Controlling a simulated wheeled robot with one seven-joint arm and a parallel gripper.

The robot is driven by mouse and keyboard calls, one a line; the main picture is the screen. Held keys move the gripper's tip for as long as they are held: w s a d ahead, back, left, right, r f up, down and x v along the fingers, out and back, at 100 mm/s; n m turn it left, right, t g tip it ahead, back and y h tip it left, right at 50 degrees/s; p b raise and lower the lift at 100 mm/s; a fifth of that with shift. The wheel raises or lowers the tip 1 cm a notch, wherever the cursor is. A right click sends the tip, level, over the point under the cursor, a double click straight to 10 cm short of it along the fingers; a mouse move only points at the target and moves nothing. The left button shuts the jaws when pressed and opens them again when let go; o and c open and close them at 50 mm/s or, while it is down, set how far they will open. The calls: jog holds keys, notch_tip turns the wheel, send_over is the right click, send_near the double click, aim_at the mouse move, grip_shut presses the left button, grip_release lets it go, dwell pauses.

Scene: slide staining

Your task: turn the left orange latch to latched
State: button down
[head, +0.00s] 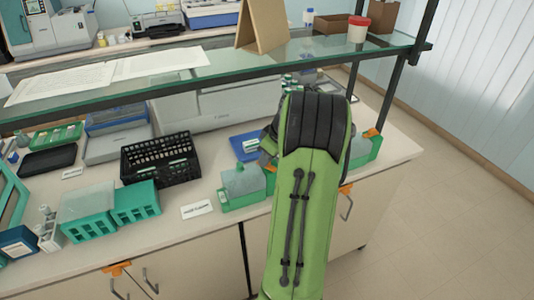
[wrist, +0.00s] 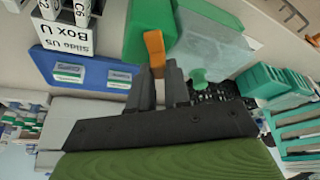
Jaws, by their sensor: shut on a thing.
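In the wrist view my gripper (wrist: 158,74) has its two dark fingers closed on an orange latch (wrist: 154,45). The latch stands up between the fingertips, beside a green holder (wrist: 205,38). In the head view my green arm covers most of the gripper and the latch. A green holder with a grey-green top (head: 240,186) sits just left of the arm. Another green holder (head: 362,152) with an orange latch (head: 371,133) is to the right of the arm. I cannot tell the held latch's turn position.
A blue tray (wrist: 85,70) with small boxes lies close to the gripper. A black rack (head: 160,160) and teal boxes (head: 137,204) stand on the bench to the left. A glass shelf (head: 180,72) crosses above the bench. Orange pieces (head: 117,268) show on the cabinet fronts.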

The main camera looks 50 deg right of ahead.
jog(key=n+y+p, duration=0.1)
jog(key=n, duration=0.2)
jog(key=n+y+p, duration=0.1)
jog(key=n+p, duration=0.1)
jog(key=n, duration=0.1)
jog(key=shift+d+r+g+p, duration=0.1)
jog(key=shift+r+g+p, duration=0.05)
jog(key=shift+g+p, duration=0.2)
jog(key=n+p, duration=0.1)
jog(key=n, duration=0.1)
jog(key=n+g+y+p, duration=0.1)
jog(key=n+p, duration=0.1)
jog(key=n, duration=0.1)
jog(key=shift+w+y, duration=0.1)
jog(key=shift+y, duration=0.2)
jog(key=shift+n+g, duration=0.25)
jog(key=shift+n, duration=0.05)
jog(key=c, duration=1.1)
grip_release()
